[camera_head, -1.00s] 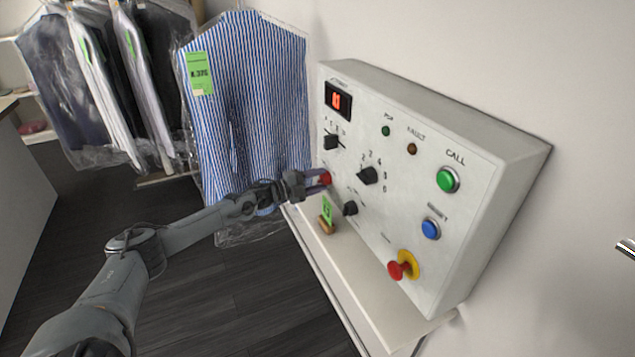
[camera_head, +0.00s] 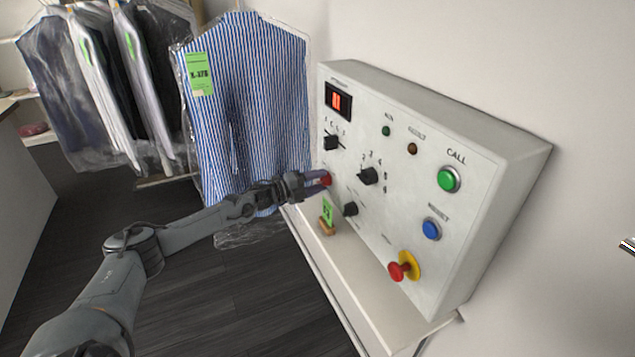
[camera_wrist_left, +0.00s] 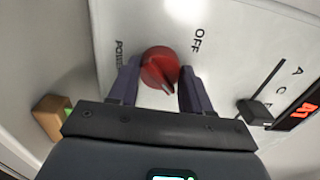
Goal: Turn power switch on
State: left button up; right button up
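The power switch is a red rotary knob (camera_wrist_left: 160,68) on a pale control panel, beside the printed words OFF and POWER. It also shows at the panel's left edge in the head view (camera_head: 326,179). My left gripper (camera_wrist_left: 160,82) has one dark finger on each side of the knob, and both inner faces appear to touch it. A light pointer mark on the knob faces down toward the palm in the wrist view. The palm hides the panel below the knob. My right gripper is not in view.
The control panel (camera_head: 450,112) carries a lit red display (camera_head: 338,101), black selectors, a green CALL button (camera_head: 447,180), a blue button (camera_head: 431,229) and a red mushroom button (camera_head: 398,271). A striped shirt in plastic (camera_head: 245,100) hangs close behind the gripper. A small tagged wooden block (camera_head: 327,227) stands below.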

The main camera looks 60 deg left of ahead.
pick_arm(q)
jog(key=o, duration=0.5)
jog(key=shift+c, duration=0.2)
jog(key=shift+s, duration=0.15)
jog(key=s+a+p, duration=0.1)
jog(key=s+p, duration=0.4)
jog(key=s, duration=0.5)
jog(key=shift+s+a, duration=0.15)
jog(key=shift+s, duration=0.05)
